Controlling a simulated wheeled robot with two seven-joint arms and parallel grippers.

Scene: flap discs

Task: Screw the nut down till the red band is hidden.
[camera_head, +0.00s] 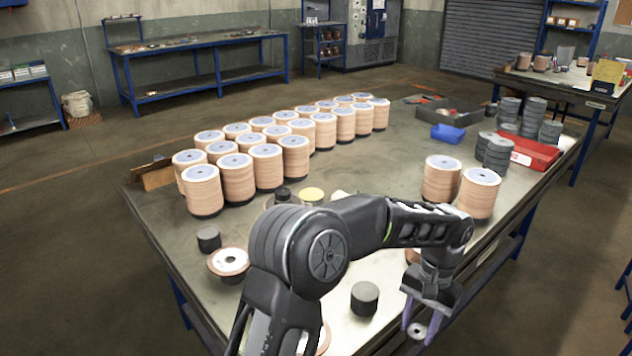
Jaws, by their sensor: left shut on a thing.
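My left arm reaches across the front of the table. My left gripper (420,325) points down near the table's front right edge, its two fingers on either side of a small grey round piece with a hole (417,331). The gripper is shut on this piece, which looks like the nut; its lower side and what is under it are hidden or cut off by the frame. No red band can be made out. My right gripper is not in view.
Rows of tan disc stacks (235,180) fill the table's back left, and two more stacks (478,193) stand at right. A black cylinder (364,298) and a flat disc (229,261) are near my arm. A blue bin (447,133) and red tray (530,152) lie behind.

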